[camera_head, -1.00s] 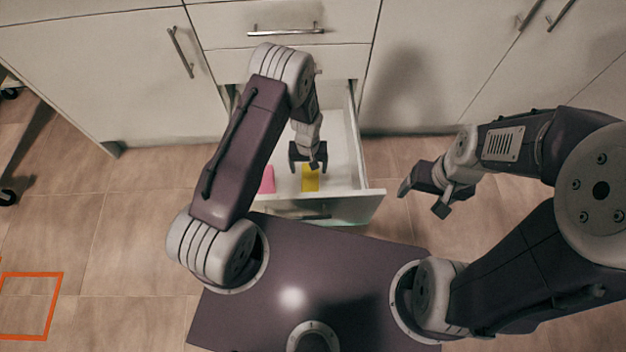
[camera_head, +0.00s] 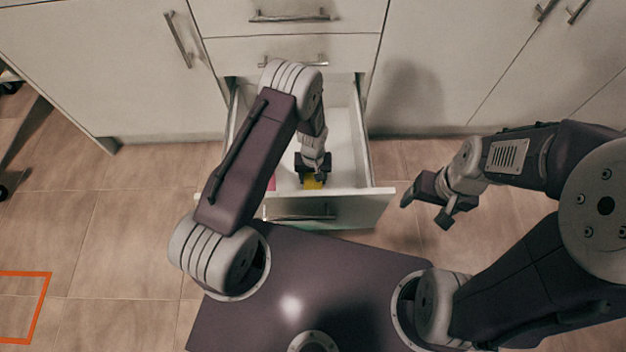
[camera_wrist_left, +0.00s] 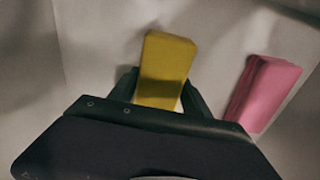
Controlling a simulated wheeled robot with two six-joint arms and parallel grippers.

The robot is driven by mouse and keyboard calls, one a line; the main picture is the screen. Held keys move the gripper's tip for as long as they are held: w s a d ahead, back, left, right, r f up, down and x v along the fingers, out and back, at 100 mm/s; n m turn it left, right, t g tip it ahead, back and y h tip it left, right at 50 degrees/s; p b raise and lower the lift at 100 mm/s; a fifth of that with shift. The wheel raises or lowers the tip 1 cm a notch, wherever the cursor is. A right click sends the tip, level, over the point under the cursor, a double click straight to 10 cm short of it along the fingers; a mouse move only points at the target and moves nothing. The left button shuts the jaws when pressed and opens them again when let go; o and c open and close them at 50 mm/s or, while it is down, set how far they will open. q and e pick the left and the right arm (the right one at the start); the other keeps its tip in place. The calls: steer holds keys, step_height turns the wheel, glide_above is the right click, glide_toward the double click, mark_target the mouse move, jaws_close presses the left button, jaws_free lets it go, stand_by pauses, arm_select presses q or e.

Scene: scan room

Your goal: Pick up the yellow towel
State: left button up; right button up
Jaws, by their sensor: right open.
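The yellow towel (camera_head: 313,183) lies in the open drawer, partly hidden by my left gripper. In the left wrist view the towel (camera_wrist_left: 167,65) is a folded yellow block between the two fingers. My left gripper (camera_head: 314,180) is down inside the drawer at the towel; in the left wrist view the gripper (camera_wrist_left: 163,97) has one finger on each side of it. A pale gap shows near the right finger, but I cannot tell whether the fingers press on the towel. My right gripper (camera_head: 426,203) is open and empty, outside the drawer on the right.
A pink folded cloth (camera_wrist_left: 262,92) lies beside the towel in the drawer. The drawer (camera_head: 376,193) has white walls around my left gripper and a front panel close to my base. Shut drawers and cabinet doors (camera_head: 290,18) stand behind.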

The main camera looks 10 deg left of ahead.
arm_select(q)
steer(key=c, duration=0.5)
step_height(320, 180, up, 10)
steer(key=p, duration=0.6)
